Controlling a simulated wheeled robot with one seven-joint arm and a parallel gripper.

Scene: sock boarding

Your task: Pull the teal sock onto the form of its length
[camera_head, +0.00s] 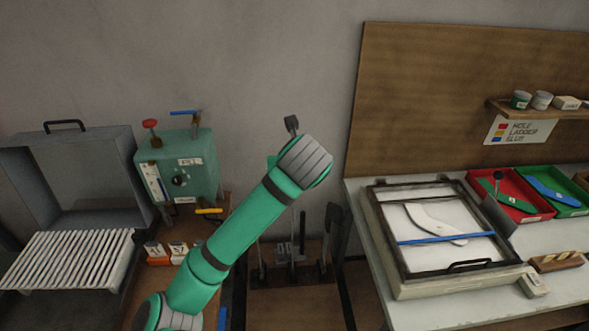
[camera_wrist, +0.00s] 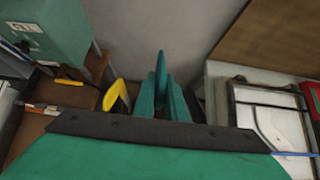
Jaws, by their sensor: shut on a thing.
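In the wrist view the teal sock (camera_wrist: 160,72) rises in narrow upright folds beyond the dark-edged green wrist. My gripper (camera_wrist: 161,104) is shut on it, with the fingers hard to tell from the teal cloth. In the head view my arm hides most of the gripper and sock. A wooden stand (camera_head: 292,302) with upright dark forms stands behind and below my arm; one dark form (camera_head: 334,232) shows at its right. A yellow upright shape (camera_wrist: 117,97) is just left of the sock. I cannot tell whether the sock touches a form.
At the left are a slatted rack (camera_head: 68,262), an open grey case (camera_head: 85,175) and a green machine box (camera_head: 190,165) with levers. At the right a table bears a framed light panel (camera_head: 455,283), a red tray (camera_head: 545,218) and a green tray (camera_head: 580,212).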

